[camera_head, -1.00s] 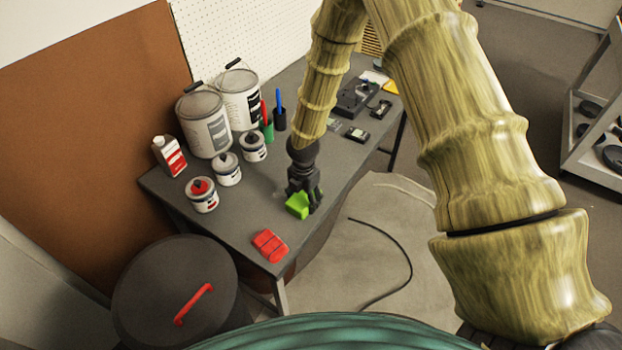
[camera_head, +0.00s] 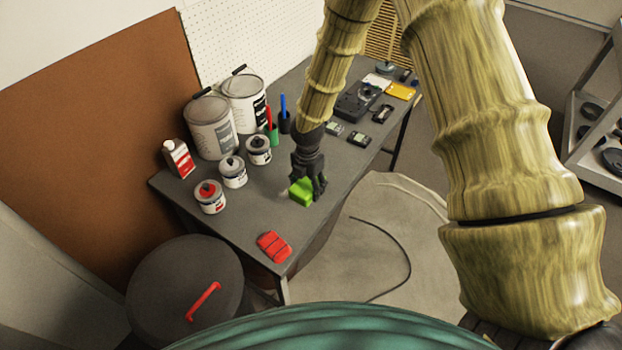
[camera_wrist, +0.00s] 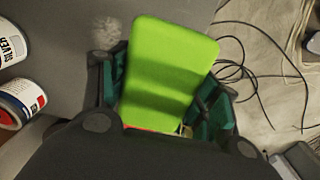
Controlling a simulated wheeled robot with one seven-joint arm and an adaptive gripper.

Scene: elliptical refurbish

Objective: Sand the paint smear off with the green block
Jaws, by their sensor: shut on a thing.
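My gripper (camera_head: 309,186) is shut on the green block (camera_head: 301,191), above the dark table near its front right edge. In the wrist view the green block (camera_wrist: 170,70) sits between the fingers, its broad face showing dark bands. A pale, whitish smear (camera_wrist: 107,31) lies on the grey tabletop, just left of the block in the wrist view. The block is beside the smear there, not over it. I cannot tell whether the block touches the table.
Small paint cans (camera_head: 233,172), large cans (camera_head: 212,127) and a red-and-white bottle (camera_head: 178,158) stand left and behind. A red object (camera_head: 273,246) lies by the near table corner (camera_head: 285,272). Small devices (camera_head: 359,138) lie farther back. A cable (camera_head: 400,250) lies on the floor.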

